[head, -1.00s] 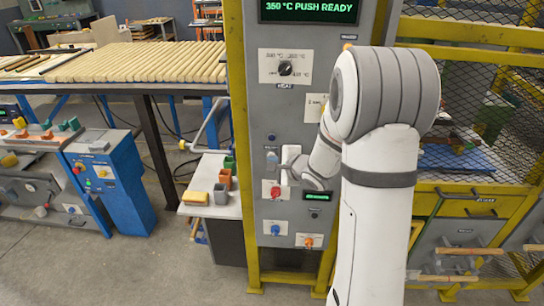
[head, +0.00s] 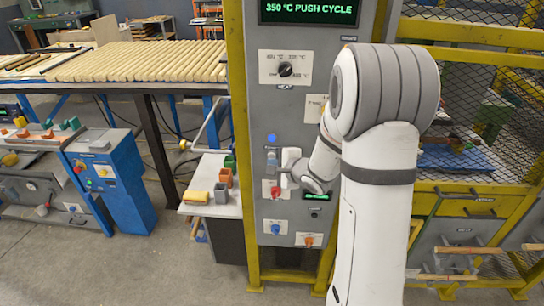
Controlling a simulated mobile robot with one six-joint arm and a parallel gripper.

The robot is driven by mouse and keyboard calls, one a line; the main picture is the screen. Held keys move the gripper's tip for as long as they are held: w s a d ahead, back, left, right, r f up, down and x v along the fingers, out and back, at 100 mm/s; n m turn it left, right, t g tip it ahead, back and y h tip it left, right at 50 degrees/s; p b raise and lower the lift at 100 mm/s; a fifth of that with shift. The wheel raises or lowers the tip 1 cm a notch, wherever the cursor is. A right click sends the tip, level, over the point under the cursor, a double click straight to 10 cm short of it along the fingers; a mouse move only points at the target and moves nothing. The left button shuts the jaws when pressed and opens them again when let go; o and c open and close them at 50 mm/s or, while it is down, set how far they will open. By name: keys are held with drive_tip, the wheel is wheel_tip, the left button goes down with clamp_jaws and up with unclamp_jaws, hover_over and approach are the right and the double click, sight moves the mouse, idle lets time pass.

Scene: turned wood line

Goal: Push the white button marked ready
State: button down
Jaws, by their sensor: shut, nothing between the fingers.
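The grey control panel (head: 290,110) stands upright in a yellow frame. Its top display (head: 308,11) reads "350 °C PUSH CYCLE" in green. A blue lamp (head: 271,138) glows on the panel. My gripper (head: 281,171) is shut and empty, close to the panel's face, left of my wrist. A red button (head: 275,191) on a white plate sits just below it. I cannot make out the white ready button; my gripper or wrist may hide it. I cannot tell whether the fingertips touch the panel.
A rotary knob (head: 285,70) sits higher on the panel. Blue (head: 275,229) and orange (head: 308,241) controls sit low on it. A side table (head: 222,208) with small coloured blocks stands left. Yellow mesh fencing (head: 470,60) is at right.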

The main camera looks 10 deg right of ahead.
drive_tip(key=shift+s, duration=0.1)
drive_tip(key=s, duration=0.1)
drive_tip(key=s+a, duration=0.1)
drive_tip(key=s, duration=0.2)
drive_tip(key=shift+s+a, duration=0.3)
drive_tip(key=shift+s, duration=0.05)
idle(0.7)
drive_tip(key=s+d+r+n+g+h, duration=0.4)
drive_tip(key=s+r+n+h, duration=0.2)
drive_tip(key=s+n, duration=0.3)
drive_tip(key=s+a+r+n+g, duration=0.1)
drive_tip(key=s+n, duration=0.3)
drive_tip(key=s, duration=0.5)
drive_tip(key=s+a+r+n+g+y+b, duration=0.1)
drive_tip(key=s+a+n+g, duration=0.2)
drive_tip(key=s, duration=0.5)
drive_tip(key=shift+s+a+r+n+g, duration=0.15)
drive_tip(key=shift+s+r+n+g, duration=0.2)
drive_tip(key=shift+n, duration=0.45)
